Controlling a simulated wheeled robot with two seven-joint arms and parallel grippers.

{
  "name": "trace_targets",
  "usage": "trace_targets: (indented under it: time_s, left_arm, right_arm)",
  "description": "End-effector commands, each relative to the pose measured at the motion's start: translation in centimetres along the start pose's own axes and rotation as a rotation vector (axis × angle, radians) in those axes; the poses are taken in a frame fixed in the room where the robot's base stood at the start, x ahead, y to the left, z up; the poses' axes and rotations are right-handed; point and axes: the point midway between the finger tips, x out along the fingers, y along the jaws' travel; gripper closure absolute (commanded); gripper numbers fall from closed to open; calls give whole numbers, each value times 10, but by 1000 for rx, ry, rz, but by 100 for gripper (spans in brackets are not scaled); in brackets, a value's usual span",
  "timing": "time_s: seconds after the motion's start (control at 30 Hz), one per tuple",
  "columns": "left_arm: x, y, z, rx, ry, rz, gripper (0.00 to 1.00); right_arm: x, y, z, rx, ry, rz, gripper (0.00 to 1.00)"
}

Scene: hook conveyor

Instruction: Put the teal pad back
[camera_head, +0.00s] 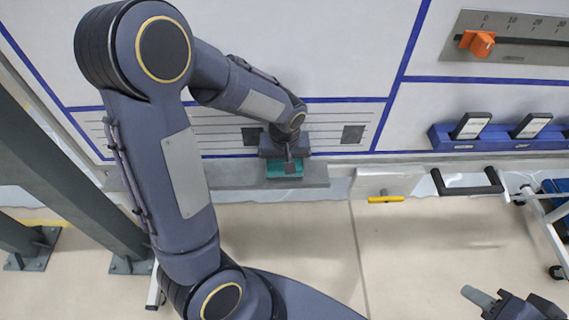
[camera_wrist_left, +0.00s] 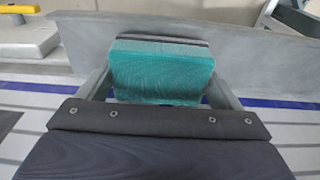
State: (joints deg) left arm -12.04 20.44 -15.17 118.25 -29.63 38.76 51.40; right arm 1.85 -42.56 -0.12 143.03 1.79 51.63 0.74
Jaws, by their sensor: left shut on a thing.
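The teal pad (camera_head: 285,170) is at the grey ledge (camera_head: 225,178) along the wall; whether it rests on the ledge or is held just above it, I cannot tell. My left gripper (camera_head: 286,160) reaches down over the pad from the wall side and partly hides it. In the left wrist view the teal pad (camera_wrist_left: 160,75) sits between the two grey fingers, with a dark striped edge at its far side. The left gripper (camera_wrist_left: 158,92) is shut on it. My right gripper (camera_head: 490,301) is at the lower right, cut by the frame edge; its opening is unclear.
Dark square patches (camera_head: 353,135) mark the slatted wall panel above the ledge. A light block with a yellow handle (camera_head: 385,200) stands to the right. A blue rack (camera_head: 500,143) and an orange slider knob (camera_head: 478,42) are farther right. Grey posts stand at left; the floor is open.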

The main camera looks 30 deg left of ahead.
Motion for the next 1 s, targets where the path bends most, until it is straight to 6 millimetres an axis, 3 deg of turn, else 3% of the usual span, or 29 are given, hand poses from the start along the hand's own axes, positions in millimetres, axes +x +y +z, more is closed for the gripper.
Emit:
trace_targets:
  time_s: [0.1,0.3,0.33,0.4,0.67,0.83,1.0]
  left_arm:
    - [11,0,2,1,0,-1,32]
    - [11,0,2,1,0,0,32]
    - [11,0,2,0,0,0,11]
    - [11,0,2,0,0,0,2]
    - [10,0,2,0,1,1,0]
    - [-9,1,1,-1,4,5,0]
    - [-45,1,0,-1,8,7,0]
  right_arm:
    - [1,1,1,0,0,0,64]
    - [1,0,1,0,0,0,64]
    - [1,0,1,0,0,0,64]
    - [1,1,1,0,0,0,64]
    - [1,0,0,0,0,0,64]
    - [-1,-1,-1,0,0,0,64]
    - [-5,-2,-2,0,0,0,64]
